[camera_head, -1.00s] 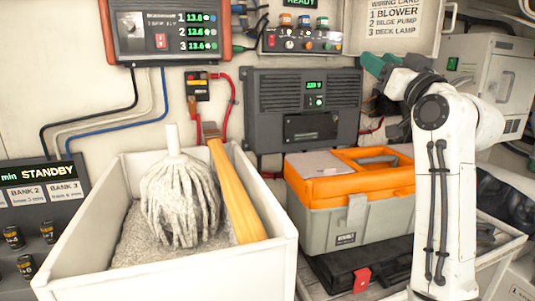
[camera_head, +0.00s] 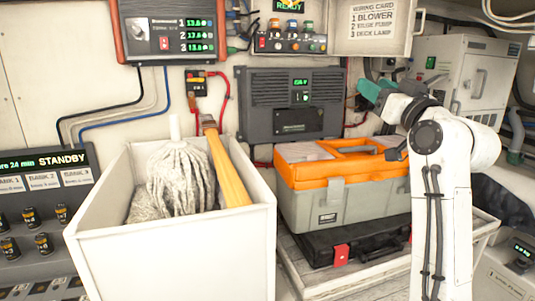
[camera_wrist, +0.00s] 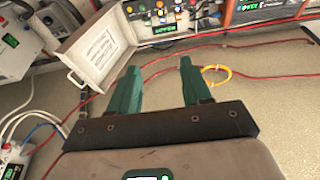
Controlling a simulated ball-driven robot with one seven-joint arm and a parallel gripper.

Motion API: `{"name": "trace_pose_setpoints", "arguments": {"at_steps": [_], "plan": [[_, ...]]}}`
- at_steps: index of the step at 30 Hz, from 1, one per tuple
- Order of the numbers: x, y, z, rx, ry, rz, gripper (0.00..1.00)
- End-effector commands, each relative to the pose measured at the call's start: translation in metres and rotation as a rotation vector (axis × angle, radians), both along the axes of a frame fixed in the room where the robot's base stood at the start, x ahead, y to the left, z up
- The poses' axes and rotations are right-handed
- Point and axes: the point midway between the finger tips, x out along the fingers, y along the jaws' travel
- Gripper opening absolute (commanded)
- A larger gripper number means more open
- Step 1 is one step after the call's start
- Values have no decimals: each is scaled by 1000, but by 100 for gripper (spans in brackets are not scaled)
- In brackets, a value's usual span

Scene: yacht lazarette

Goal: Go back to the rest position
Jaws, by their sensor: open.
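My gripper (camera_wrist: 156,88) shows in the wrist view as two green fingers set apart, open with nothing between them. In the head view my gripper (camera_head: 371,91) is up at the right, at the end of my bent white arm. It is above and behind the orange-and-grey toolbox (camera_head: 352,203), in front of the back wall. The fingers show only small and partly from the side there.
A white bin (camera_head: 175,248) holds a mop (camera_head: 181,178) and a wooden handle (camera_head: 228,170). A black case (camera_head: 362,238) lies below the toolbox. An open cabinet door (camera_head: 375,30) hangs above; it also shows in the wrist view (camera_wrist: 92,48). A yellow cable loop (camera_wrist: 216,76) is on the wall.

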Motion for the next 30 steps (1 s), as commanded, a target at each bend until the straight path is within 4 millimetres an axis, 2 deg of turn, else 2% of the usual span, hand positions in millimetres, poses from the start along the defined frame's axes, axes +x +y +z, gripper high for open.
{"name": "trace_pose_setpoints", "arguments": {"at_steps": [8,10,14,16,21,23,24,26,30], "plan": [[-4,0,-81,-24,151,-10,48],[-7,-1,-109,-33,204,-15,48],[-22,-2,-178,-53,338,-26,48],[-36,-3,-224,-67,431,-34,48],[-86,-7,-331,-100,666,-59,48],[-108,-9,-366,-110,748,-68,48],[-125,-11,-389,-117,805,-76,48],[-151,-13,-421,-128,891,-87,48],[-221,-19,-488,-153,1091,-116,48]]}}
